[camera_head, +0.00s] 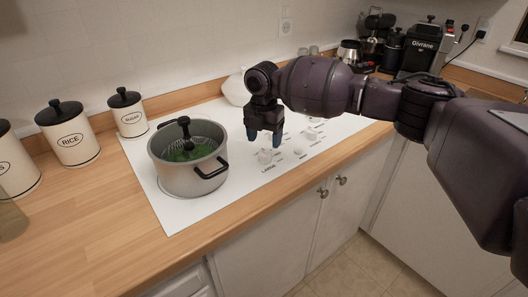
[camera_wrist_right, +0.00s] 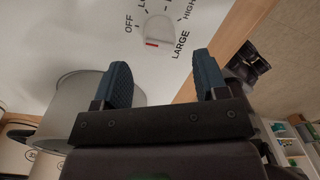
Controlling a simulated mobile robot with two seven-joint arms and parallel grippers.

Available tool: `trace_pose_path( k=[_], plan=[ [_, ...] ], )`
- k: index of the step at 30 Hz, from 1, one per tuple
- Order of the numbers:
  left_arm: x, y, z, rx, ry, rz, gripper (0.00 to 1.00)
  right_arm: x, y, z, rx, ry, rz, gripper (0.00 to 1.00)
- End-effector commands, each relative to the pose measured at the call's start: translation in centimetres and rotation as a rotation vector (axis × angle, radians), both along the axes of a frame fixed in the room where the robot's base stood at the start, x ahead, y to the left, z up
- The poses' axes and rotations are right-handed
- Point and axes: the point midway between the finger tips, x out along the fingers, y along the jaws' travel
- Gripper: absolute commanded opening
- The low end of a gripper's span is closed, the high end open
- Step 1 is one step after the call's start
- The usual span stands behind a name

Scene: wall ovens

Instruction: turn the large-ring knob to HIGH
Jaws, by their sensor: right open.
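The large-ring knob (camera_head: 265,156) is a white knob on the white cooktop, beside the pot, with the word LARGE printed by it. In the right wrist view the knob (camera_wrist_right: 158,30) shows a red mark on its side and the labels OFF and HIGH around it; the label between is cut off by the frame edge. My right gripper (camera_head: 264,138) points down over the knob, its dark blue fingers open. In the right wrist view its fingertips (camera_wrist_right: 160,62) stand apart on either side of the knob's line, and no contact shows. My left gripper is not in view.
A grey pot (camera_head: 187,172) with green contents and a black-handled utensil stands left of the knob. Other knobs (camera_head: 312,132) are to the right. Canisters (camera_head: 68,134) stand at the left, a coffee machine (camera_head: 420,48) at the back right. The wooden counter front (camera_head: 240,222) is clear.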

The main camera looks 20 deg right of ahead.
Motion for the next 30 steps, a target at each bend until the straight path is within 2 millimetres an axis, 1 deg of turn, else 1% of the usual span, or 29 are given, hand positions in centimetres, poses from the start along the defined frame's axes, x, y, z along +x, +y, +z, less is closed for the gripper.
trace_pose_path(
  k=[1,3,9,15,22,23,30],
  plan=[
    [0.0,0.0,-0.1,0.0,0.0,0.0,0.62,0.0,0.0,-1.1,0.0,0.003,-0.001,0.66],
    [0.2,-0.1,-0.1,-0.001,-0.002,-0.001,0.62,-0.1,-0.1,-2.2,-0.001,0.002,-0.001,0.66],
    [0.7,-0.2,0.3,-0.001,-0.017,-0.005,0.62,-0.1,-0.1,-4.4,0.0,0.0,-0.001,0.66],
    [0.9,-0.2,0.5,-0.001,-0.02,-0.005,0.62,-0.1,-0.1,-5.2,0.0,-0.001,-0.001,0.66],
    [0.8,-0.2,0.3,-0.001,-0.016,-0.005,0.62,-0.1,-0.1,-5.2,0.0,-0.001,-0.001,0.66],
    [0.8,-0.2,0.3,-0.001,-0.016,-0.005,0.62,-0.1,-0.1,-5.2,0.0,-0.001,-0.001,0.65],
    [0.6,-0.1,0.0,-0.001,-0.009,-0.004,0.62,-0.1,-0.1,-5.2,0.0,-0.001,-0.001,0.28]
  ],
)
